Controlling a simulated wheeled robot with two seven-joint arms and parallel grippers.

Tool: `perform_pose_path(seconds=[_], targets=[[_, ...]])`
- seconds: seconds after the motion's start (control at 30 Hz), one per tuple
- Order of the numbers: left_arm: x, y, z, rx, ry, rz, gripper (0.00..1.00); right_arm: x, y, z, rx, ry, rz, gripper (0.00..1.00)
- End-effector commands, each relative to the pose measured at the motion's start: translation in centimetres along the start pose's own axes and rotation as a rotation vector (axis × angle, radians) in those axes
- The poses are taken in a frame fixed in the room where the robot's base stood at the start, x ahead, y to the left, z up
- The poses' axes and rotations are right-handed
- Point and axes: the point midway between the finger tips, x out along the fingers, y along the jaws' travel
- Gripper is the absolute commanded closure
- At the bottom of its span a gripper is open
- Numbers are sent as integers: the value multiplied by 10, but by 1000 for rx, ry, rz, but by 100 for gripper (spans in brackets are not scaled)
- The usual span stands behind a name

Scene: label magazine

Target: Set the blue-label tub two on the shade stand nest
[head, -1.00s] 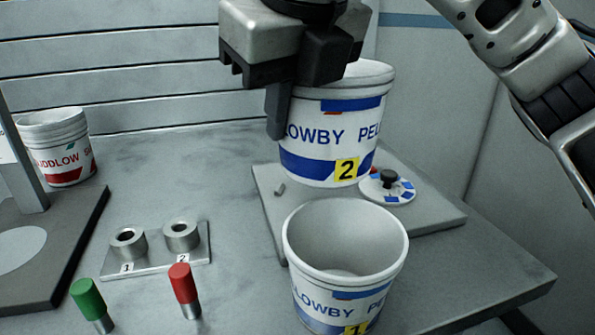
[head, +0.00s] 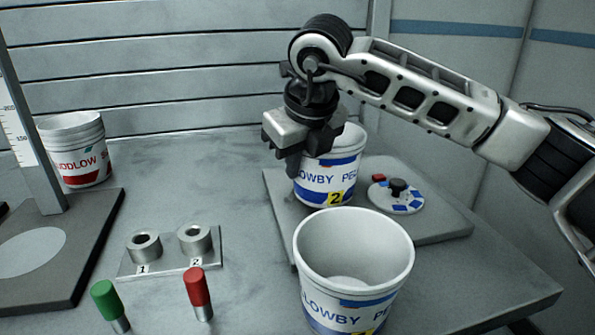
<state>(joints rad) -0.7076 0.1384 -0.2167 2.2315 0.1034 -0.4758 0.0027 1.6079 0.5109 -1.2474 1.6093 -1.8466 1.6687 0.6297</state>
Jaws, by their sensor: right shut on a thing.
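The blue-label tub two (head: 328,182) is white with blue bands and a yellow "2" tag. It is upright over the left part of a grey board with a round dial (head: 432,226), which may be the shade stand. My right gripper (head: 300,165) is shut on the tub's rim at its left side. I cannot tell whether the tub's base touches the board; any nest under it is hidden. A like tub tagged 1 (head: 352,262), open and empty-looking, stands in front. My left gripper is not in view.
A red-label tub (head: 78,150) stands at the back left, near a dark stand with a scale (head: 75,255). A plate with two numbered metal sockets (head: 170,264) lies mid-left. Green (head: 106,302) and red (head: 197,288) capped pegs stand in front. The rear middle bench is clear.

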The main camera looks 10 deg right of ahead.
Motion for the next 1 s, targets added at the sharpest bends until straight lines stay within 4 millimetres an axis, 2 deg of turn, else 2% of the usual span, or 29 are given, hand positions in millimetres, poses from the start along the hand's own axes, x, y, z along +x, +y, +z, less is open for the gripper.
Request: perform_pose_path(seconds=[0.13, 0.47, 0.57, 0.87, 1.0], targets=[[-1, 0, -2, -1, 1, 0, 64, 17, 2, -8, -1, 0, 1, 100], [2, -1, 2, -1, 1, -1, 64, 22, 3, -9, 0, -1, 1, 100], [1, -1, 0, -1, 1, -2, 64, 20, 3, -9, 0, -1, 1, 73], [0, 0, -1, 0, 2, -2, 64, 19, 3, -8, 0, -1, 1, 73], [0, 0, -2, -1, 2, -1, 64, 8, 2, -7, 0, -3, 0, 73]])
